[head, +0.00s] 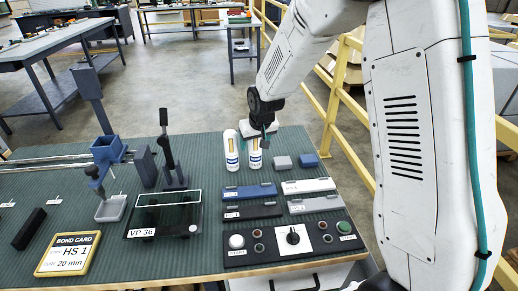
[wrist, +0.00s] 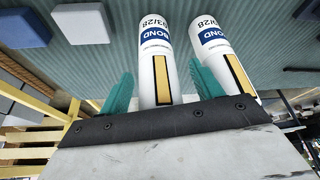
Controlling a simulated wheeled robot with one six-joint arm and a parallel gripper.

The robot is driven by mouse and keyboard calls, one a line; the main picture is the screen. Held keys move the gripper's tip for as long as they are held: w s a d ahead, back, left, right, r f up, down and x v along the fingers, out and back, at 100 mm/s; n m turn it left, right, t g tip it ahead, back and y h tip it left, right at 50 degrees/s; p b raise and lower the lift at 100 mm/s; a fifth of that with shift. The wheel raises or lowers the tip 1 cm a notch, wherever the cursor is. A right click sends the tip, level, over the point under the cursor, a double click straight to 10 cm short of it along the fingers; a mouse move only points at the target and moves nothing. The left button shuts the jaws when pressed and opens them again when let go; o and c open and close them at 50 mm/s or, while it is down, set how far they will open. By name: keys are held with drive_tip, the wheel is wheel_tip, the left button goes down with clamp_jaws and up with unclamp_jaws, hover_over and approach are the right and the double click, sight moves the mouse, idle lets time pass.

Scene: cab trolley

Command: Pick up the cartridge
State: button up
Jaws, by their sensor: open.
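Two white cartridges with blue BOND labels and a yellowish strip stand upright side by side on the green mat, the left one (head: 231,150) and the right one (head: 254,154). My gripper (head: 264,138) is low at the right cartridge, partly hiding its top. In the wrist view my open gripper (wrist: 161,88) has a teal finger on each side of this cartridge (wrist: 156,45). The other cartridge (wrist: 222,55) is outside the right finger, close to it. I cannot tell whether the fingers touch the cartridge.
A grey block (head: 282,162) and a blue block (head: 308,160) lie right of the cartridges. Flat labelled cases, including a blue one (head: 249,191), and a button panel (head: 292,239) lie in front. A black stand (head: 172,165) is to the left. A yellow railing (head: 338,90) runs behind.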

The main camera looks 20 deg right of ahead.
drive_tip(key=shift+w+f, duration=0.1)
drive_tip(key=shift+f, duration=0.1)
drive_tip(key=shift+d, duration=0.1)
drive_tip(key=c, duration=1.3)
drive_tip(key=shift+r, duration=0.2)
wheel_tip(320, 180, up, 4)
drive_tip(key=shift+f, duration=0.2)
drive_tip(key=s+r, duration=0.1)
drive_tip(key=s, duration=1.5)
drive_tip(key=shift+d, duration=0.2)
